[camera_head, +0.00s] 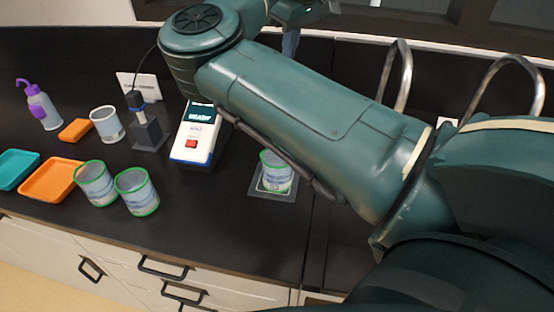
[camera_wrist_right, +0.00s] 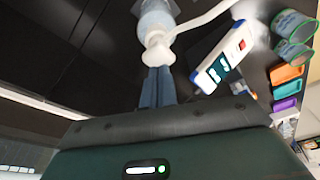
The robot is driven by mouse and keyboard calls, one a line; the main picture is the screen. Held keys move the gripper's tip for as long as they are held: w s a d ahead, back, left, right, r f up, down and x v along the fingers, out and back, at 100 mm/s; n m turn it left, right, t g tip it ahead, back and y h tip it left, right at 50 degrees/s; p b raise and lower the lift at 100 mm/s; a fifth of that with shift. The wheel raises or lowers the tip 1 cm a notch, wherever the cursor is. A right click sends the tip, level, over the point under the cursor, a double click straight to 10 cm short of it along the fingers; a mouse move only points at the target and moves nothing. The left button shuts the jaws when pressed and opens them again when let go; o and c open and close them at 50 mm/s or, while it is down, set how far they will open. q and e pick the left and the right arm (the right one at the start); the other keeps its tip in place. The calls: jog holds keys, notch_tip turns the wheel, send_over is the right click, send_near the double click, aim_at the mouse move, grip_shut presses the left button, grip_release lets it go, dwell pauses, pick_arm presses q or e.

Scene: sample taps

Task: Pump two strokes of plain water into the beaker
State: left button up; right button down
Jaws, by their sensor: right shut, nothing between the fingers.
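A clear beaker (camera_head: 277,178) with a green rim stands upright on a grey square plate (camera_head: 287,197) at the middle of the counter, partly behind my right arm. In the right wrist view, a pump bottle (camera_wrist_right: 155,14) has a white pump head (camera_wrist_right: 157,48) with a long spout pointing to the upper right. My right gripper (camera_wrist_right: 158,72) is shut and empty, its fingertips at the pump head; I cannot tell if they touch. In the head view its blue fingers (camera_head: 289,45) show at the top, and the pump bottle is hidden behind my arm. My left gripper is out of view.
Two green-rimmed beakers (camera_head: 137,191), orange (camera_head: 52,181) and teal (camera_head: 17,168) trays, a white-rimmed beaker (camera_head: 107,124), a purple-topped wash bottle (camera_head: 41,106), a probe stand (camera_head: 150,132) and a white meter (camera_head: 194,145) stand left. Curved metal taps (camera_head: 404,80) rise at the right. The front middle counter is clear.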

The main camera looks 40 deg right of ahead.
jog(key=shift+f+b, duration=1)
jog(key=shift+f, duration=0.5)
jog(key=shift+r, duration=0.1)
jog(key=shift+r+p, duration=0.45)
jog(key=shift+p, duration=0.05)
jog(key=shift+r+p, duration=0.55)
jog(key=shift+r, duration=0.35)
jog(key=shift+f, duration=0.15)
